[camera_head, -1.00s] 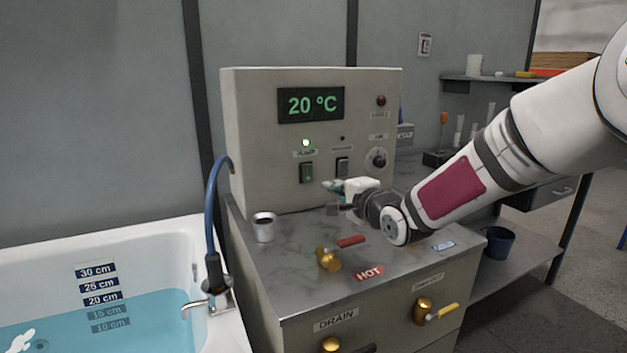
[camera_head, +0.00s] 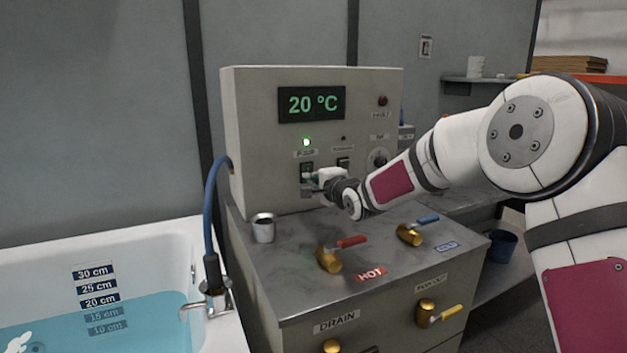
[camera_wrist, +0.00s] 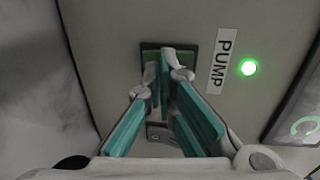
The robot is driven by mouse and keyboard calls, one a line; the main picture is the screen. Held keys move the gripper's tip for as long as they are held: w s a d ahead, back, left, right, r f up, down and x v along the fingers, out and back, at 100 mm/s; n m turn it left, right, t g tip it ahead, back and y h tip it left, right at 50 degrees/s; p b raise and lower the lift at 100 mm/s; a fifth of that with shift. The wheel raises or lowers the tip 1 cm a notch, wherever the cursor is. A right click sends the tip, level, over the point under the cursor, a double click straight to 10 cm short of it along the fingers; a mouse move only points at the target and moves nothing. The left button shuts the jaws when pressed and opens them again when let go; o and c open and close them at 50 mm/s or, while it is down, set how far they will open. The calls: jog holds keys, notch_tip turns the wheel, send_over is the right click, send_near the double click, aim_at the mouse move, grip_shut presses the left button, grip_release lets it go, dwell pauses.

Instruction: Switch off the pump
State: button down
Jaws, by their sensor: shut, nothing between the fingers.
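The pump switch (camera_head: 306,168) is a dark green rocker on the front of the grey control box (camera_head: 250,120). In the wrist view the switch (camera_wrist: 150,52) sits beside a label reading PUMP (camera_wrist: 221,62). The pump lamp (camera_head: 306,142) glows green, and it also shows in the wrist view (camera_wrist: 249,67). My gripper (camera_head: 313,180) is shut and empty, its tips at the switch. In the wrist view the fingertips (camera_wrist: 165,60) overlap the switch and hide part of it; whether they touch it I cannot tell.
A second switch (camera_head: 343,163) and a knob (camera_head: 378,158) are to the right. Below stand a metal cup (camera_head: 263,228), a red-handled valve (camera_head: 330,258) and a blue-handled valve (camera_head: 410,235). The water-filled tub (camera_head: 150,235) is at left.

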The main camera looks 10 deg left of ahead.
jog(key=b, duration=0.2)
jog(key=t+y+b, duration=0.1)
jog(key=b, duration=0.1)
jog(key=shift+w+a+f+b, duration=0.15)
jog(key=shift+w+b, duration=0.2)
